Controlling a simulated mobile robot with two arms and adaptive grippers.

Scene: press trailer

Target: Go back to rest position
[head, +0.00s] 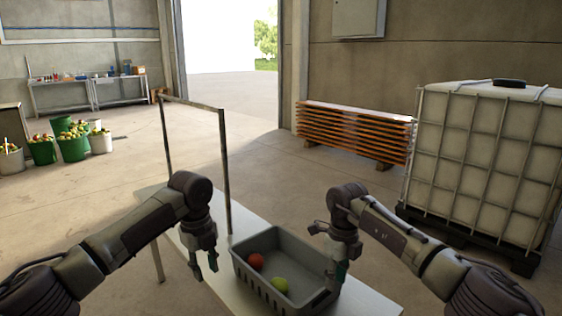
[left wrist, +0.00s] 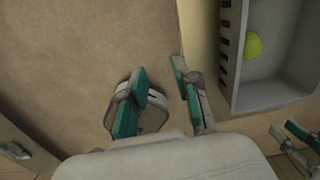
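My left gripper (head: 205,272) hangs pointing down beside the left side of the grey crate (head: 262,288), above the edge of the white table. In the left wrist view its two green-padded fingers (left wrist: 158,95) are apart with nothing between them. My right gripper (head: 340,270) points down at the right side of the crate. Its fingers are small and partly dark, so I cannot tell whether they are open or shut. A red apple (head: 256,261) and a yellow-green apple (head: 280,284) lie inside the crate. The yellow-green apple (left wrist: 253,46) also shows in the left wrist view.
The white table (head: 225,278) carries the crate, and a metal frame (head: 224,170) rises at its far side. A caged white tank (head: 480,160) stands at the right. Stacked orange boards (head: 352,130) lie by the wall. Fruit buckets (head: 72,145) stand far left. Open floor lies between.

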